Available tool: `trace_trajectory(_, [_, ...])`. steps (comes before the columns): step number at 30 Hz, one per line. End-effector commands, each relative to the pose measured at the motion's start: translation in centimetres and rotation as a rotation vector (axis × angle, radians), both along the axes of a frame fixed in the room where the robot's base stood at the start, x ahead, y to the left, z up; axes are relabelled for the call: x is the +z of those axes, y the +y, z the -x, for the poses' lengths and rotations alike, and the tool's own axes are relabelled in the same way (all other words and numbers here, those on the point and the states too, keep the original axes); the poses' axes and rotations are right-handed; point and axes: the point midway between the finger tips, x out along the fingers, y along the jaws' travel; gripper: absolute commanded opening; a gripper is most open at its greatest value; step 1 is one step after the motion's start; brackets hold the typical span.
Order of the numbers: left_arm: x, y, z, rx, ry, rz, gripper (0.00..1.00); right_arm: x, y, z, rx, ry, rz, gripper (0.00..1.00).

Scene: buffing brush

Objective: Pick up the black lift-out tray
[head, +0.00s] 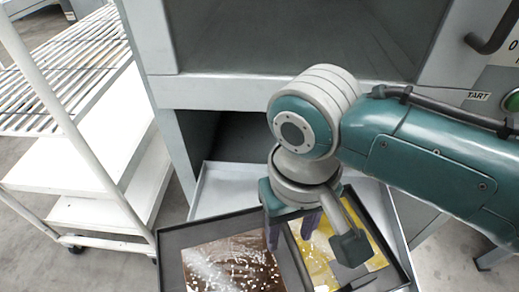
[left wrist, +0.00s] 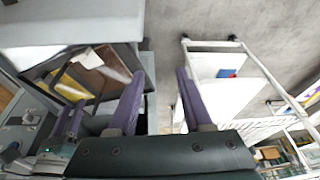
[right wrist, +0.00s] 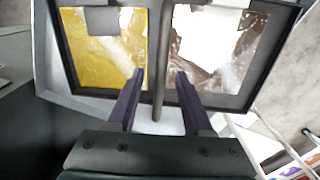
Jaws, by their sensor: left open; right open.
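The black lift-out tray (head: 172,238) lies in the lower middle of the head view, with a brown compartment on the left and a yellow one on the right, both flecked with white. A dark bar (right wrist: 160,62) runs between the compartments in the right wrist view. My right gripper (head: 291,238) is open over the tray's middle. In the right wrist view its fingers (right wrist: 161,73) stand on either side of the bar, with gaps. My left gripper (left wrist: 160,73) is open and empty in its own wrist view, away from the tray, and is outside the head view.
A pale metal shelf or pan (head: 222,180) lies under the tray, before the opening of a grey machine (head: 225,95). A white cart (head: 95,170) with a slatted rack stands on the left. Grey floor shows between cart and tray.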

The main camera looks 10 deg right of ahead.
Motion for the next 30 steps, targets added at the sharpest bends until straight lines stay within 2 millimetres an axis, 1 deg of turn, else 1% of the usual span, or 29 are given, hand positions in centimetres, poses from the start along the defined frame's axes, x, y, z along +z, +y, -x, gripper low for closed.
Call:
trace_trajectory(1, [-0.66, -0.02, 0.0, 0.0, 0.0, 0.001, 0.5, -0.99, 0.06, 0.03, 0.001, 0.0, 0.0, 0.51])
trace_trajectory(3, [-0.82, -0.04, 0.0, 0.0, 0.0, 0.001, 0.5, -1.46, 0.06, 0.02, 0.001, 0.0, -0.001, 0.51])
trace_trajectory(11, [-0.74, -0.11, 0.01, 0.001, 0.002, 0.003, 0.5, -1.49, 0.09, 0.01, 0.001, -0.002, -0.002, 0.51])
trace_trajectory(24, [-0.75, -0.17, 0.03, 0.001, 0.002, 0.005, 0.5, -1.49, 0.08, 0.03, 0.001, -0.001, -0.001, 0.01])
trace_trajectory(30, [-0.77, -0.17, 0.04, 0.001, 0.003, 0.005, 0.5, -1.49, 0.07, 0.03, 0.001, -0.001, -0.001, 0.0])
